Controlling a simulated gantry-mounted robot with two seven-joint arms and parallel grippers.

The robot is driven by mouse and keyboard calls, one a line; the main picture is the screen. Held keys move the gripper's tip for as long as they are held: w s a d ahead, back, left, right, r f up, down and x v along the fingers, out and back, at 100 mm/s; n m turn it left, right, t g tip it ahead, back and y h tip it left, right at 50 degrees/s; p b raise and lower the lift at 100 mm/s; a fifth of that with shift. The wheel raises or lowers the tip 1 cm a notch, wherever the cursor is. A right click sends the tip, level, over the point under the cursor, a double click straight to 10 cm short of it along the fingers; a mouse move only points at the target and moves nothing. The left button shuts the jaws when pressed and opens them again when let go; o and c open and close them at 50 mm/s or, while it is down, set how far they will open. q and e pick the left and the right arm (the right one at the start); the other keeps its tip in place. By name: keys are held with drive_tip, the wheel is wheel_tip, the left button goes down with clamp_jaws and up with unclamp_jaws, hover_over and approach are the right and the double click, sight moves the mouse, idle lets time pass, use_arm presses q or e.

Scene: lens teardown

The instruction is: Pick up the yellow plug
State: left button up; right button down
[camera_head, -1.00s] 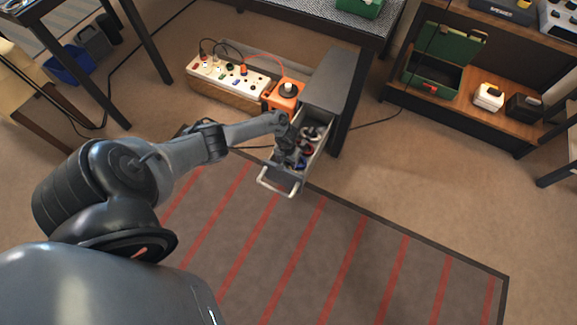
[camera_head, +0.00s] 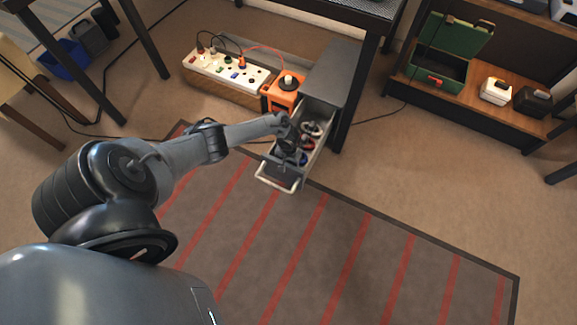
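I cannot make out a yellow plug in this view. My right gripper is not in view.
The drawer's pale handle (camera_head: 277,186) faces the striped rug (camera_head: 335,250). A white power strip (camera_head: 225,72) with plugs and cables and an orange box (camera_head: 284,93) stand behind. A shelf at right holds a green case (camera_head: 437,68). The rug is clear.

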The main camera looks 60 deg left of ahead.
use_arm(q)
clamp_jaws()
drive_tip(key=shift+r, duration=0.15)
